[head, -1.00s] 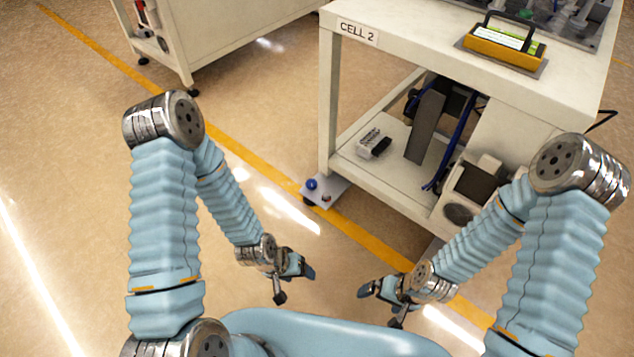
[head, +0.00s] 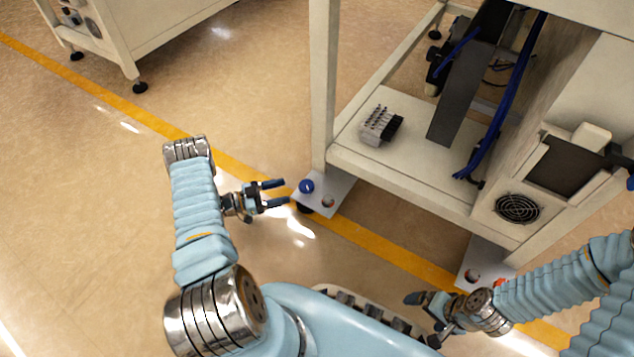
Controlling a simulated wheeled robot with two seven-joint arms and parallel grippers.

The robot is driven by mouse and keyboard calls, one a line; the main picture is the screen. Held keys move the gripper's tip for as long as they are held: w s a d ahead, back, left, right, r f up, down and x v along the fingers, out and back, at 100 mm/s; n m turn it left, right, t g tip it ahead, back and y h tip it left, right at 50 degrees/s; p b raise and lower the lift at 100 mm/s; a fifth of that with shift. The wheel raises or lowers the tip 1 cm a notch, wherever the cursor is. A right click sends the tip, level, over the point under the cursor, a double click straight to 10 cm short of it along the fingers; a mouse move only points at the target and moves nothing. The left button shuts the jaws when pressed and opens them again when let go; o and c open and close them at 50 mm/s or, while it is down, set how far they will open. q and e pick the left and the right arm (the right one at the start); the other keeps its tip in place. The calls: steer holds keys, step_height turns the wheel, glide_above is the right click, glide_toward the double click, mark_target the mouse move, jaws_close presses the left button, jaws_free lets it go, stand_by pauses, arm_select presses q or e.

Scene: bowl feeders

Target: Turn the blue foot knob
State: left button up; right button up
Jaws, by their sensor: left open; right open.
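The blue foot knob (head: 306,186) sits on a grey foot plate (head: 326,191) at the near left leg of the workbench, just above the floor. My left gripper (head: 279,194) is open and empty, a short way to the left of the knob, its two dark fingers pointing right towards it. The fingers look apart from the knob. My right gripper (head: 420,318) is at the lower right, near a second foot plate (head: 485,262). It is open, and its fingers are partly hard to make out.
The bench's lower shelf (head: 420,165) carries a grey connector block (head: 381,126), blue cables (head: 508,95) and a fan box (head: 517,208). The bench leg (head: 322,80) rises directly behind the knob.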

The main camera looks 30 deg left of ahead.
mark_target(312, 185)
arm_select(q)
steer(key=x, duration=1.1)
steer(key=shift+b, duration=0.35)
steer(key=shift+c, duration=0.2)
steer(key=c, duration=0.7)
steer(key=shift+o, duration=0.2)
steer(key=shift+f+m+g+h+b, duration=0.35)
steer(key=shift+m+g+h+b, duration=0.3)
steer(key=shift+b, duration=0.25)
steer(key=shift+s+d+r+m+g+h, duration=0.1)
steer(key=shift+d+r+m+g+h, duration=0.1)
steer(key=shift+m+g+h, duration=0.5)
steer(key=m+g, duration=0.1)
steer(key=g+h, duration=0.1)
steer(key=g, duration=0.1)
steer(key=shift+s+r+m, duration=0.1)
steer(key=shift+s+m, duration=0.1)
steer(key=shift+m, duration=0.15)
